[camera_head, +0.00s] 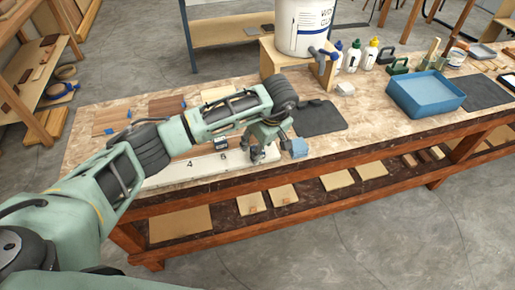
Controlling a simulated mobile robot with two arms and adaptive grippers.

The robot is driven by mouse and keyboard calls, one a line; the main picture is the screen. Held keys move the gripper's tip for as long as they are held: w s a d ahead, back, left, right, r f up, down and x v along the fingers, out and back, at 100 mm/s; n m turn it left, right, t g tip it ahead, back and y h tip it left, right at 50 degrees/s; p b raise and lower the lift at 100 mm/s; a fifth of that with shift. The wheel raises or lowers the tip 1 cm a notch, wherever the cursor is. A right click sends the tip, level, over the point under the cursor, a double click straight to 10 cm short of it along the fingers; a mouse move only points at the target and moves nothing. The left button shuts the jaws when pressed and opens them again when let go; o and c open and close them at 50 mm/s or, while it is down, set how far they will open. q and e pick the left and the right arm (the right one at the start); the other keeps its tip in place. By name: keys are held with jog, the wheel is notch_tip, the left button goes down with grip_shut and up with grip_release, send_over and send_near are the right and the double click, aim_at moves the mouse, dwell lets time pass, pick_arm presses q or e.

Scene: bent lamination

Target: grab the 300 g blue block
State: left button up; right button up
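A small light blue block (299,147) sits near the front edge of the workbench, at the right end of a pale strip marked with numbers (180,170). My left gripper (262,154) points down over the strip, just left of the blue block. Its fingers are small and dark here, and I cannot tell how far apart they are. The block is not between them as far as I can see. A small dark blue and white item (221,144) lies left of the gripper. My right gripper is not in view.
A white bucket (303,25) stands on a wooden stand behind the gripper. A dark mat (320,118) lies behind the block. A blue tray (425,98) and several bottles stand farther right. The bench top (365,125) is clear right of the block.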

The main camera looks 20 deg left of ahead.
pick_arm(q)
jog(key=shift+f, duration=0.4)
jog(key=shift+c, duration=0.4)
grip_shut()
